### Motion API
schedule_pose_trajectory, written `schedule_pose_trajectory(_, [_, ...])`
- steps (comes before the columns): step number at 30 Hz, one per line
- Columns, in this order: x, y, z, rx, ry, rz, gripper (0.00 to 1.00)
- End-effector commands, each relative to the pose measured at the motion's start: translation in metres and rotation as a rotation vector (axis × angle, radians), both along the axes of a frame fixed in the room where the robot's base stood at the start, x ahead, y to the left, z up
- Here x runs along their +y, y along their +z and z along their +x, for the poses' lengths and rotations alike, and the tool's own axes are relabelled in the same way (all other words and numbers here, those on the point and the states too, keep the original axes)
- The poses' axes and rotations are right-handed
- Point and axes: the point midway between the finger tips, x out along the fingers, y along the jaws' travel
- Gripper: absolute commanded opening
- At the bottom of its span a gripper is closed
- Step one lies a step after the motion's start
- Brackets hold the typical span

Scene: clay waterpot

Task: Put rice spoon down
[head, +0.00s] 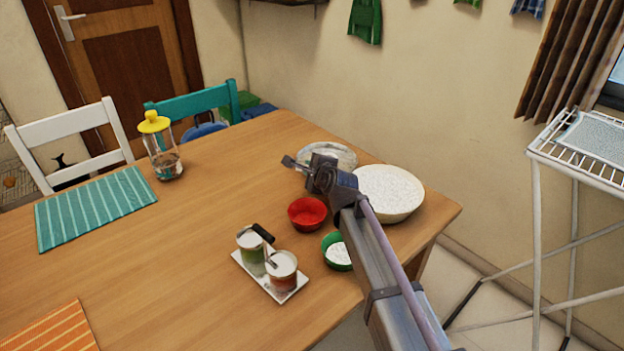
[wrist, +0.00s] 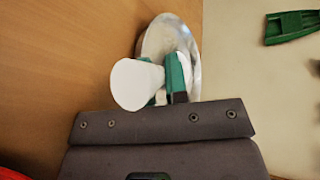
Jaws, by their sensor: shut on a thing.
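My gripper (head: 300,164) is at the far right part of the table, beside a shiny round dish (head: 340,153). In the wrist view my gripper (wrist: 165,84) has teal fingers closed on the white rice spoon (wrist: 132,84). The spoon's rounded white end shows to the left of the fingers. The shiny dish (wrist: 157,36) lies beyond and below them. I cannot tell whether the spoon touches the dish or the table. In the head view the spoon is too small to make out clearly.
A large bowl of rice (head: 395,193), a red bowl (head: 307,214) and a green bowl (head: 337,253) stand close to my arm. A small tray (head: 290,294) holds two jars. A glass jug (head: 161,150) stands left. The table's middle (head: 220,205) is clear.

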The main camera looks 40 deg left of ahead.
Motion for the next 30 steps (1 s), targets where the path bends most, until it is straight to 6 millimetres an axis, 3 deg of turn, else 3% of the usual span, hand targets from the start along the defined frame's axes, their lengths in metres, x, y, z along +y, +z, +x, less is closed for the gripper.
schedule_pose_trajectory(10, [-0.0001,-0.005,0.0,0.0,0.0,0.0,0.0])
schedule_pose_trajectory(11, [-0.0001,-0.0031,0.0,0.0,0.0,0.0,0.17])
schedule_pose_trajectory(18, [-0.0001,-0.0027,0.0,0.0,0.0,0.0,0.4])
schedule_pose_trajectory(30, [-0.0064,0.005,-0.0041,0.0,0.0,0.0,0.4])
